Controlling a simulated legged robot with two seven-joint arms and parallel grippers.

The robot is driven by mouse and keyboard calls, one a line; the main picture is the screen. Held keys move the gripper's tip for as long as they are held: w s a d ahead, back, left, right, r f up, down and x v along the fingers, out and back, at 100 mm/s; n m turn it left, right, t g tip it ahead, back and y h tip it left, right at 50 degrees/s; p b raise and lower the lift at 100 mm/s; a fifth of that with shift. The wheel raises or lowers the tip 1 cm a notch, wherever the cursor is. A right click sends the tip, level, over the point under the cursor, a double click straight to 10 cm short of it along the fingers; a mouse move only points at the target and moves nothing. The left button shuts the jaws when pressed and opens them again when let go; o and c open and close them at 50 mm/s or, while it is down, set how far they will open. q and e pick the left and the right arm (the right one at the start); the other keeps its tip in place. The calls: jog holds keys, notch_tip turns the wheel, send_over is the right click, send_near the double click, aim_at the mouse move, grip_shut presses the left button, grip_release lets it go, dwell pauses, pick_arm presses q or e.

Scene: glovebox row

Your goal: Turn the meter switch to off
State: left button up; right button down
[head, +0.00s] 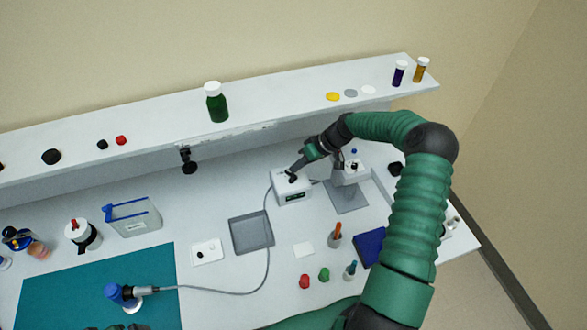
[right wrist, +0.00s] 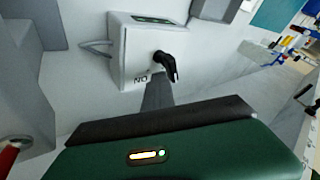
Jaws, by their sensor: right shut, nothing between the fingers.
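The meter (head: 291,192) is a small white box with a green display, standing near the back of the bench below the shelf. In the right wrist view, the meter (right wrist: 132,58) shows its black lever switch (right wrist: 167,66) on one face. A label reading ON, upside down in the picture, sits beside the switch. My right gripper (head: 292,172) reaches down to the meter from the upper right. Its shut, empty fingers (right wrist: 157,92) point at the face right by the switch; I cannot tell whether they touch it. My left gripper is not clearly seen.
A microscope-like stand (head: 346,194) is close on the meter's right. A grey tray (head: 252,233) lies in front of it. A cable runs to a blue-capped item (head: 118,294) on a teal mat (head: 60,290). The shelf (head: 270,92) holds bottles behind.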

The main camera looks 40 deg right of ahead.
jog(key=shift+w+a, duration=0.2)
jog(key=shift+w+a+r, duration=0.1)
jog(key=shift+a, duration=0.1)
dwell(0.3)
